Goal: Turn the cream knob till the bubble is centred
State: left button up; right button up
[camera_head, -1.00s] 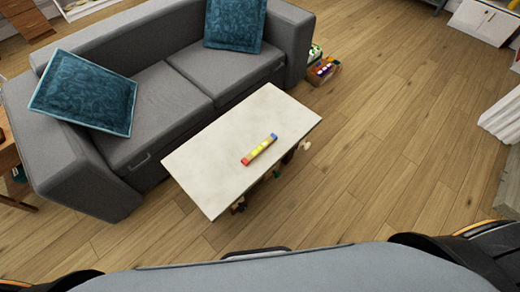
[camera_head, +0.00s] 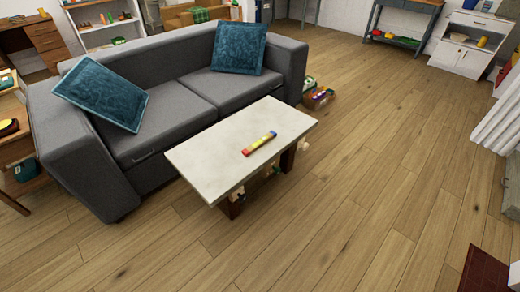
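A spirit level (camera_head: 260,143), yellow with a red end and a blue end, lies on the pale top of a low table (camera_head: 215,150). Its bubble is too small to make out. Small knobs show under the table's right side. One cream knob (camera_head: 303,144) is near the far right corner and another pale knob (camera_head: 237,191) is near the front corner. Darker, greenish knobs (camera_head: 272,170) sit between them, partly hidden under the tabletop. Neither of my grippers is in view.
A grey sofa (camera_head: 165,107) with teal cushions stands close behind the table. A box of coloured things (camera_head: 319,97) is on the floor by the sofa's right end. Open wooden floor (camera_head: 380,170) lies to the right and in front of the table.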

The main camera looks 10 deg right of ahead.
aim_at(304, 146)
jog(key=i+l+u, duration=0.2)
jog(key=l, duration=0.2)
jog(key=i+l+u, duration=0.2)
jog(key=l, duration=0.15)
jog(key=l+u, duration=0.15)
jog(key=l, duration=0.3)
jog(key=i+l+u, duration=0.2)
jog(key=l, duration=0.2)
jog(key=k, duration=0.05)
